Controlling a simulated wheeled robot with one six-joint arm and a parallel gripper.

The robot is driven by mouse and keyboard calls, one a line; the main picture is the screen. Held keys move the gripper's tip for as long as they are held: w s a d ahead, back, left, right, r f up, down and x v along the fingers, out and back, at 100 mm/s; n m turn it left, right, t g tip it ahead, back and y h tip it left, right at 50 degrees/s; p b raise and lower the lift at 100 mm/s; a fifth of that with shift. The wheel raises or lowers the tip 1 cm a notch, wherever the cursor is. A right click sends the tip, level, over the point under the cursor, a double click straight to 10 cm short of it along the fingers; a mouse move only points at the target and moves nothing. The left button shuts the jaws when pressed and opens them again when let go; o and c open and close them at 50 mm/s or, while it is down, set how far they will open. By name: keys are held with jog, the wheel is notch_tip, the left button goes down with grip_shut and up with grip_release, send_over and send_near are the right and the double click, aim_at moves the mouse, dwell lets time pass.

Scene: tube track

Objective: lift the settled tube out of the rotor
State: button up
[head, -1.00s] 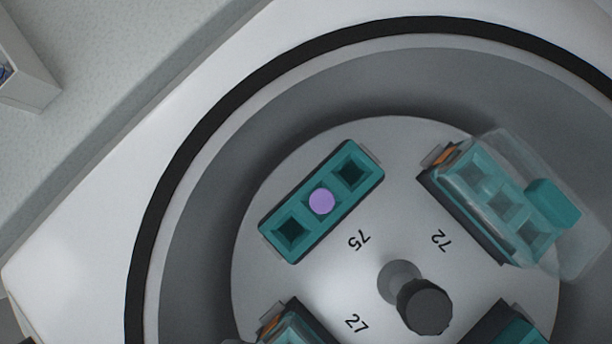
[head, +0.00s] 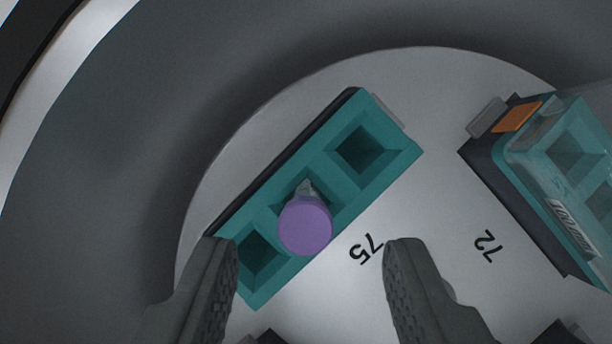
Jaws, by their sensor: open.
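A tube with a purple cap (head: 305,226) stands in the middle slot of a teal three-slot bucket (head: 333,178) in the rotor. A bit of its clear body shows behind the cap. The slots on either side of it are empty. The bucket sits at the mark 75 on the grey rotor plate (head: 430,110). My gripper (head: 312,262) is open, with one finger at the lower left and the other at the lower right. The cap shows in the gap between the fingers, a little beyond their tips. No contact is visible.
A second teal bucket (head: 575,170) with a clear cover and an orange patch stands at the right by the mark 72. The grey bowl wall (head: 110,150) curves around the rotor. Dark parts of other buckets show at the bottom edge.

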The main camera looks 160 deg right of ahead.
aim_at(306, 238)
jog(key=x, duration=0.4)
jog(key=shift+w+a+f, duration=0.1)
jog(key=shift+f, duration=0.05)
jog(key=shift+c, duration=0.4)
jog(key=c, duration=0.8)
jog(key=shift+o, duration=0.2)
notch_tip(306, 238, up, 12)
jog(key=s+d, duration=0.3)
jog(key=d, duration=0.5)
jog(key=s+d, duration=0.4)
jog(key=d, duration=0.4)
jog(key=shift+d, duration=0.3)
